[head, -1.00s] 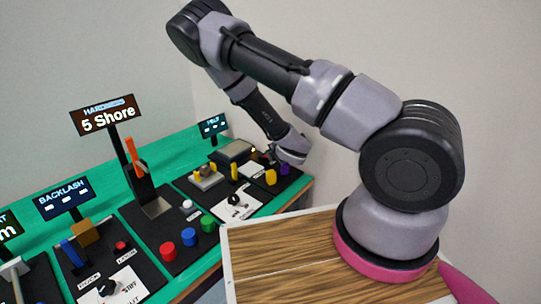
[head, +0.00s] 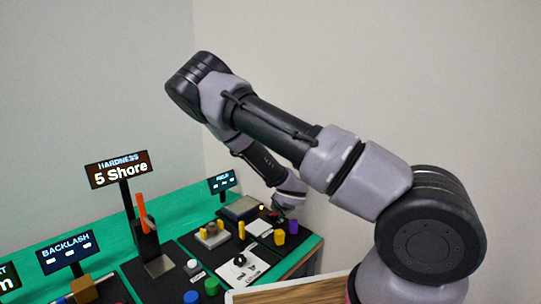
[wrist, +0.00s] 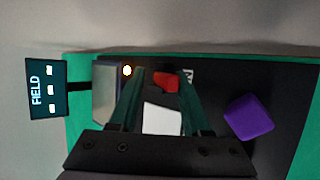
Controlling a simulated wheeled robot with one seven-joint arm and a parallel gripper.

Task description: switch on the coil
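A small red rocker-like piece (wrist: 166,82), perhaps the coil's switch, lies between and beyond my fingertips in the wrist view. Beside it is a small dark label with white letters (wrist: 188,76), partly hidden by a finger. A grey box (wrist: 105,95) with a lit yellow-white spot (wrist: 127,70) stands left of my fingers; I cannot tell whether it is the coil. My gripper (wrist: 162,85) is open and empty, pointing down at the panel. In the head view my gripper is over the far end of the panels, its fingers hard to make out. The FIELD display (wrist: 46,90) shows only dashes.
A purple block (wrist: 249,113) stands right of my fingers; it also shows in the head view (head: 293,226), next to a yellow one (head: 279,237). A white plate (wrist: 162,118) lies between my fingers. The HARDNESS display (head: 122,170) reads 5 Shore. Other panels stand nearer.

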